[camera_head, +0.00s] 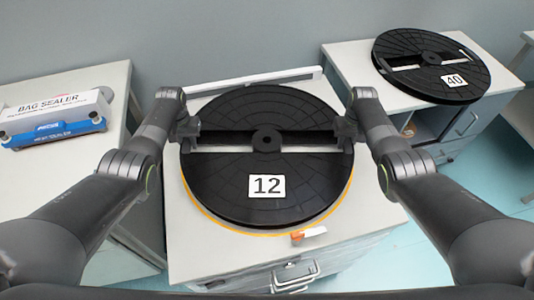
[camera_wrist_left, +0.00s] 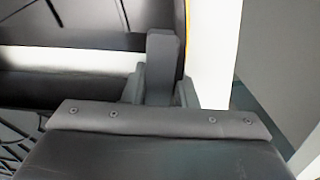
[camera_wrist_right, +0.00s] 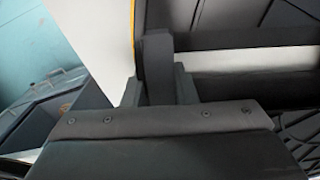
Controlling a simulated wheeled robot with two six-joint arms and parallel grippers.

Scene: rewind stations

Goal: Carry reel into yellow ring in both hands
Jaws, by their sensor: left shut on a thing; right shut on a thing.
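A large black reel (camera_head: 266,108) with a white "12" label lies flat over the middle table, with slots either side of its hub. The yellow ring (camera_head: 215,221) shows as a thin arc along the reel's front and left edge; the reel hides the rest. I cannot tell whether the reel touches the table. My left gripper (camera_head: 192,130) is shut on the reel's left rim beside the slot. My right gripper (camera_head: 345,132) is shut on the right rim, opposite. Both wrist views show the fingers at the rim, with the yellow edge (camera_wrist_left: 187,35) close by, also in the right wrist view (camera_wrist_right: 133,20).
A second black reel (camera_head: 425,62) labelled "40" lies on the right table (camera_head: 345,60). A bag sealer box (camera_head: 55,115) sits on the left table. An orange-and-white item (camera_head: 308,233) lies at the middle table's front edge. A pale bar (camera_head: 255,80) runs along its back.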

